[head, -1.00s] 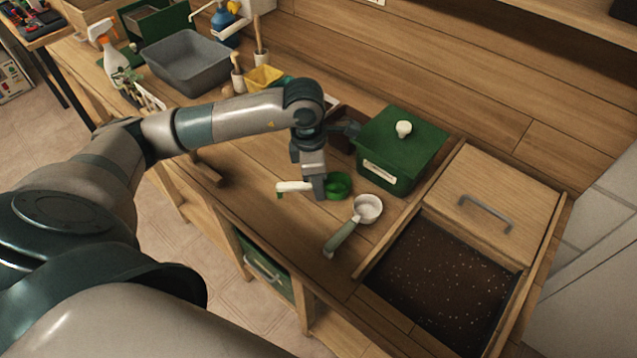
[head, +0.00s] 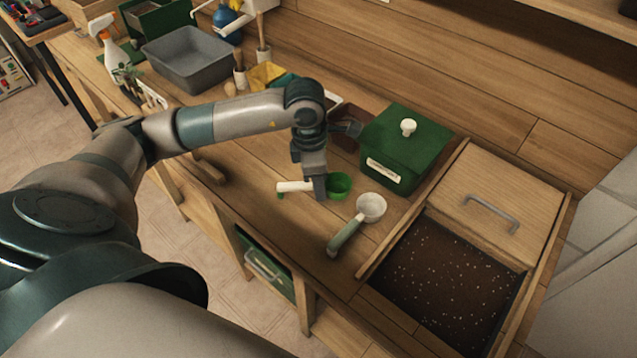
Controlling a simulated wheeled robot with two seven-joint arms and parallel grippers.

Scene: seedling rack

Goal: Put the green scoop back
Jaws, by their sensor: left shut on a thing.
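The green scoop (head: 340,184) has a green cup and a white handle with a green tip. My left gripper (head: 320,192) points down and is shut on the scoop's handle, with the cup to its right and the handle end to its left. The scoop is at or just above the wooden bench; I cannot tell if it touches. A second scoop with a white cup (head: 371,207) and grey-green handle lies on the bench to the right. My right gripper is not in view.
A green lidded box (head: 404,150) with a white knob stands behind the scoops. A soil bin (head: 447,275) with a wooden lid (head: 494,190) is at the right. A grey tub (head: 187,62), yellow container (head: 267,76) and spray bottle (head: 111,45) stand farther back. Bench in front is clear.

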